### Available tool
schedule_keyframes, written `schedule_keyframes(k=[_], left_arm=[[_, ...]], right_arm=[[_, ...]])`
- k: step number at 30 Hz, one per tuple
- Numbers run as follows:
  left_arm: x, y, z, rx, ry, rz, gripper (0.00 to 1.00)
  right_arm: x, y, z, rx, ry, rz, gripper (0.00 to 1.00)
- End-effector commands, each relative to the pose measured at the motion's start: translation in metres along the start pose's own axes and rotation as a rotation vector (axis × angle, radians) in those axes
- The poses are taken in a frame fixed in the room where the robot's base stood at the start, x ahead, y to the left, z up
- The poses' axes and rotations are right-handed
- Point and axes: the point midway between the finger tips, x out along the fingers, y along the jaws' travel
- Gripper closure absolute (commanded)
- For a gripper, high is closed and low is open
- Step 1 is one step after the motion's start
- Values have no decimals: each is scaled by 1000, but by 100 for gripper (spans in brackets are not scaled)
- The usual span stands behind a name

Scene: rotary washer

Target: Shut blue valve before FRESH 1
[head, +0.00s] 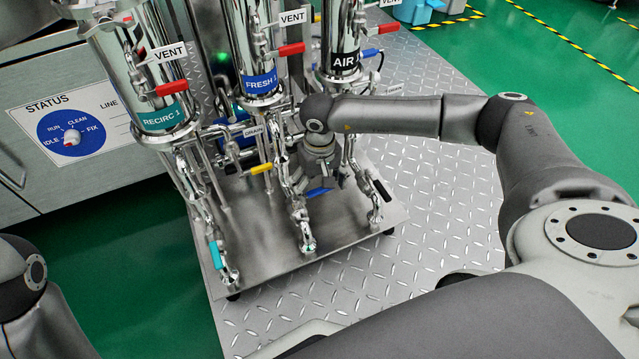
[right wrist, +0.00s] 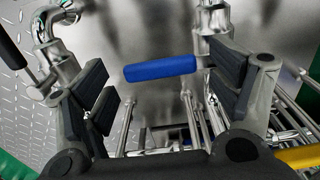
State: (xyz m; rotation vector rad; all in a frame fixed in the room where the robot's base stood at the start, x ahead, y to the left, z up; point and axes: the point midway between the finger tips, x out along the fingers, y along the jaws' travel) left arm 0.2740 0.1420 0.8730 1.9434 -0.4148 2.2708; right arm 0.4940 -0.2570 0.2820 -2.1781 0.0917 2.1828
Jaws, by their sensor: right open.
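The FRESH 1 column (head: 262,84) is a shiny cylinder with a blue label, standing in the middle of the head view. Below it, a blue valve handle (head: 318,191) sticks out sideways from the piping, just under my right gripper (head: 322,168). In the right wrist view the blue handle (right wrist: 160,68) lies between the spread black finger pads of my open right gripper (right wrist: 163,90), with a gap on each side. The valve body is partly hidden by the gripper and wrist. My left gripper is out of view; only part of that arm shows at lower left.
A yellow handle (head: 261,169), a teal handle (head: 215,255) and a black handle (head: 382,190) are on nearby pipes. Red vent handles (head: 291,49) sit higher up. The RECIRC 1 (head: 163,115) and AIR (head: 344,62) columns flank FRESH 1. The steel base plate (head: 265,255) has open room in front.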

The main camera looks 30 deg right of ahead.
Motion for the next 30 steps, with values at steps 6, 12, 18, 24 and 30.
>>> schedule_keyframes(k=[6, 12, 18, 24, 30], left_arm=[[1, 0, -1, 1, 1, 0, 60], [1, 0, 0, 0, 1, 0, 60], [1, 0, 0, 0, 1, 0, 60], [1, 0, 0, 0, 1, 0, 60], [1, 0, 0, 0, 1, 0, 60]], right_arm=[[-12, 0, -2, 1, 4, -3, 18], [-50, -1, -2, -1, 6, -3, 18], [-91, -1, -2, 0, 4, -2, 18], [-115, 0, -1, 0, 1, 0, 18], [-121, 0, -1, -1, 1, 0, 18]])
